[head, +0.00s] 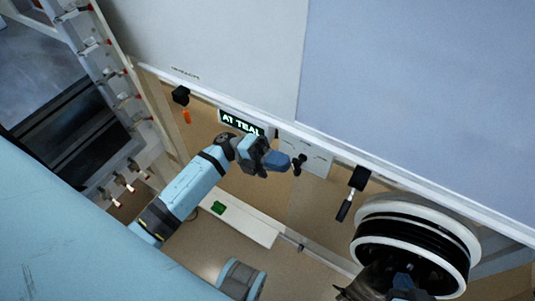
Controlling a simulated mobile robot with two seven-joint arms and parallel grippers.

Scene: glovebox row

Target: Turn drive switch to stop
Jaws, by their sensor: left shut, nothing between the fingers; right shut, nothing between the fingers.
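A small black switch handle (298,166) stands out from a white plate (318,160) with small markings, right of the lit sign reading "AT TEAL" (240,122). It looks like the drive switch; its label is too small to read. My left gripper (279,161) is shut and empty, its blue fingertips just left of the handle. I cannot tell whether they touch it. My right gripper (404,281) is at the bottom right, in front of a round port, shut and partly cut off by the picture edge.
A black lever with an orange end (186,114) is at the upper left, and another black lever (345,208) is right of the plate. The round black-and-white port (412,212) bulges at the lower right. A pale ledge (240,222) holds a green item (218,208).

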